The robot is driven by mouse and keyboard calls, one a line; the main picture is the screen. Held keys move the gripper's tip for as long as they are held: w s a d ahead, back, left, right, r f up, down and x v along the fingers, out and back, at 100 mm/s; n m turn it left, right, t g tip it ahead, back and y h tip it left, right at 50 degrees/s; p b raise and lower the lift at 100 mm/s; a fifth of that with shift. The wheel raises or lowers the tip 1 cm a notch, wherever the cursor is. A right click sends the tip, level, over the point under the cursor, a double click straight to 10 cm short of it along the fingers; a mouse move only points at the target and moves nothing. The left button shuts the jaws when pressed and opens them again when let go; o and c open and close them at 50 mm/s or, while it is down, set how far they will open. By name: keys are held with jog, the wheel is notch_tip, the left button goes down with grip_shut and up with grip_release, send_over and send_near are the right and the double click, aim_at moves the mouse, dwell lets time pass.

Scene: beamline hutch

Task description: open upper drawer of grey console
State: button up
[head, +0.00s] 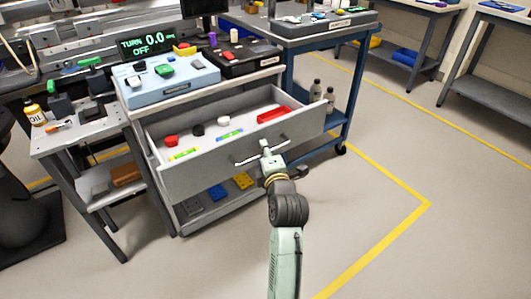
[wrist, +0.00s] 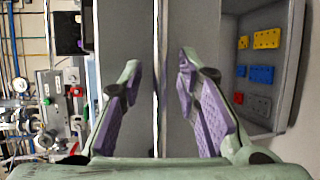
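The grey console (head: 160,110) stands left of centre in the head view. Its upper drawer (head: 190,178) is pulled well out, with its inside showing. In it lie a red tray (head: 273,115) and several small items. The drawer's bar handle (head: 247,160) is on its front face. My gripper (head: 266,150) is at the handle's right part. In the wrist view my gripper (wrist: 158,65) has its two purple-padded fingers apart. A thin bar, apparently the handle (wrist: 159,100), runs between them against the grey drawer front (wrist: 125,40). Gaps show on both sides of the bar.
Below the drawer, an open shelf (head: 215,208) holds blue, yellow and grey blocks. A small side table (head: 75,138) stands left. A blue-framed bench (head: 290,42) with bottles on its lower shelf stands close behind right. Floor to the right is clear, marked with yellow lines (head: 390,235).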

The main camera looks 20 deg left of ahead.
jog(key=v, duration=0.7)
jog(key=shift+s, duration=0.2)
jog(key=shift+d+r, duration=0.1)
